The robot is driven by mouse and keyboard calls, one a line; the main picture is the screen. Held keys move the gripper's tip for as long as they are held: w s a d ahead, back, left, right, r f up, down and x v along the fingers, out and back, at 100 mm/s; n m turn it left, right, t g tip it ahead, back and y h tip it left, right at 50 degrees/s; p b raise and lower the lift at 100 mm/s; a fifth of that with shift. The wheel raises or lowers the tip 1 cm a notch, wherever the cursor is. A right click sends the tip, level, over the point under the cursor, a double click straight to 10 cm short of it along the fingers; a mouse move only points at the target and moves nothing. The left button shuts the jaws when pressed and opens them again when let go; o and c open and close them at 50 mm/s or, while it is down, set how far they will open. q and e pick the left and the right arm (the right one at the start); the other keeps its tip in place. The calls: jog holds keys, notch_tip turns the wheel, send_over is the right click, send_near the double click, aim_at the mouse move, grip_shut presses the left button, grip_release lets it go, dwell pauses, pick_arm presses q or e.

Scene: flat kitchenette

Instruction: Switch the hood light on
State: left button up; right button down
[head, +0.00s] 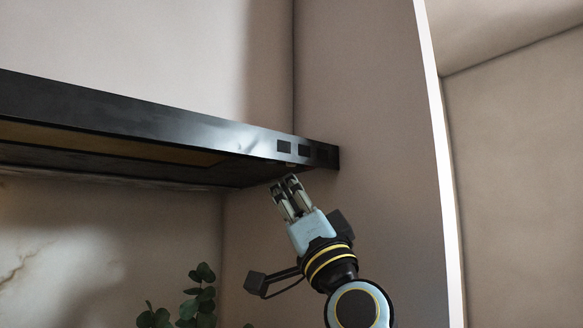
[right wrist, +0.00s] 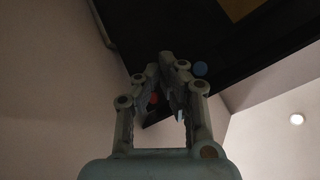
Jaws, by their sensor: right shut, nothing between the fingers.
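The black range hood (head: 130,115) runs from the left edge to the side wall in the head view. Two small dark square controls (head: 284,147) sit near the right end of its front face. My right gripper (head: 286,181) is shut and empty, pointing up just below the hood's lower front edge, under these controls. In the right wrist view the closed fingertips (right wrist: 166,62) overlap the dark hood (right wrist: 220,35). A blue round spot (right wrist: 200,69) shows beside the fingers and a red one (right wrist: 154,98) between them. I cannot tell whether the fingertips touch the hood. My left gripper is not in view.
A side wall (head: 370,110) closes off the hood's right end, near my right arm. A green plant (head: 205,295) stands below the hood. The space beneath the hood is otherwise open. A bright round light (right wrist: 296,119) shows in the right wrist view.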

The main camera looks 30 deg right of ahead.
dwell(0.3)
jog(key=shift+r+p, duration=0.5)
jog(key=shift+r, duration=0.15)
dwell(0.5)
jog(key=shift+f+b, duration=0.5)
jog(key=shift+f, duration=0.15)
notch_tip(320, 180, down, 6)
jog(key=b, duration=0.6)
